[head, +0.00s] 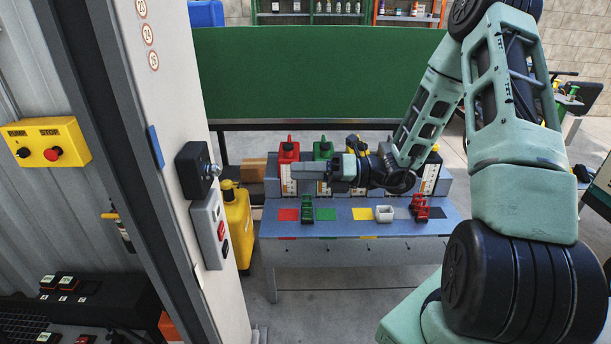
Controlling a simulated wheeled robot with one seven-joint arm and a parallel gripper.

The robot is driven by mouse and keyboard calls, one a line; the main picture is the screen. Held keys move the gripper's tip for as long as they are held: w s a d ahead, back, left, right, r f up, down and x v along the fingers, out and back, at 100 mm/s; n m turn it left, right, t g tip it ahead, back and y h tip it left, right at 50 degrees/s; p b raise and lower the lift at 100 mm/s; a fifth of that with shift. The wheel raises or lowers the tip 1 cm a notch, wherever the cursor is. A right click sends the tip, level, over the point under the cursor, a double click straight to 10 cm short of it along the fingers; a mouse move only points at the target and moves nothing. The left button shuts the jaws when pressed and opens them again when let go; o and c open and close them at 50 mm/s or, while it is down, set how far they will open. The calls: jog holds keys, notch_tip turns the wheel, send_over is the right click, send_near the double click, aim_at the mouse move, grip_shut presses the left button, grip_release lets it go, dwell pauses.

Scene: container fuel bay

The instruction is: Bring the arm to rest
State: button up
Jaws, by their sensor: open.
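My arm comes in from the right and reaches left over a grey-blue bench (350,229). My gripper (299,171) points left, level, above the back part of the bench. It is open, with nothing seen between its fingers. It is in front of a row of canisters. A red canister (289,150) and a green canister (323,148) show on the left, and my gripper and wrist partly hide the row.
Red, green and yellow patches (361,214) mark the bench top. A green object (307,209), a white cup (384,213) and a red object (420,207) stand there. A white post (170,80) with switch boxes rises at left. A yellow pump box (46,142) hangs on the wall.

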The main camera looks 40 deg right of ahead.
jog(key=shift+s+d, duration=0.1)
jog(key=shift+d, duration=0.05)
dwell(0.5)
jog(key=s+a+n+g, duration=0.5)
jog(key=a+n+g, duration=0.35)
jog(key=a, duration=0.25)
jog(key=s+a+n+h, duration=0.3)
jog(key=s+n, duration=0.3)
jog(key=n, duration=0.5)
jog(key=s+a+n+g+h+b, duration=0.1)
jog(key=s+a+n+h, duration=0.3)
jog(key=n, duration=0.7)
jog(key=s+a+n+g+h+b, duration=0.1)
jog(key=s+a+n+h, duration=0.2)
jog(key=s+n+h, duration=0.4)
jog(key=s+n, duration=0.1)
jog(key=n, duration=0.4)
jog(key=shift+s+a, duration=0.35)
jog(key=shift+a, duration=0.05)
